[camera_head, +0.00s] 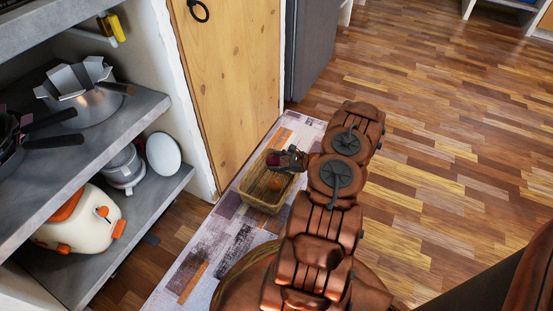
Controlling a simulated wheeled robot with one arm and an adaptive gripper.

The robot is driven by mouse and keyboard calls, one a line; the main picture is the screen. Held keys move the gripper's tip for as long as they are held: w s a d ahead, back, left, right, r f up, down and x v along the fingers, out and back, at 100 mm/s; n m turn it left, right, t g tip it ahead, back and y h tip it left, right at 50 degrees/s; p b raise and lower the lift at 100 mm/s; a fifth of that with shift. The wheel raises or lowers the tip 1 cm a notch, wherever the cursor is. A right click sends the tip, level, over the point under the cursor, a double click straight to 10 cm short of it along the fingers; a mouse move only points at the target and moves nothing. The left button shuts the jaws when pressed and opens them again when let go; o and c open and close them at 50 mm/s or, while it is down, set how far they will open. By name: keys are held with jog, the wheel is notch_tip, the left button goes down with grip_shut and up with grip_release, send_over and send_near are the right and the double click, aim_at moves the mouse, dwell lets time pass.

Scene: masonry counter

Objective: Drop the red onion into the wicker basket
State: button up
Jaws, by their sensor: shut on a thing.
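The wicker basket (260,201) stands on a patterned rug on the floor, near the middle of the view. My gripper (286,161) is over the far right part of the basket, at the end of my brown arm. It is shut on a small dark red thing, the red onion (275,159), seen at the gripper's left side. The gripper hides part of the onion and of the basket's far rim. An orange-brown round thing (276,183) lies inside the basket. I cannot tell exactly how high the onion is above the basket.
Grey shelves (150,112) at the left hold pans, a white and orange appliance (83,220) and a white plate (163,153). A wooden door (235,75) stands behind the rug (215,247). The wooden floor at the right is clear.

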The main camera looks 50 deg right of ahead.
jog(key=shift+f, duration=0.45)
jog(key=o, duration=1.2)
jog(key=shift+o, duration=0.2)
jog(key=v, duration=1.2)
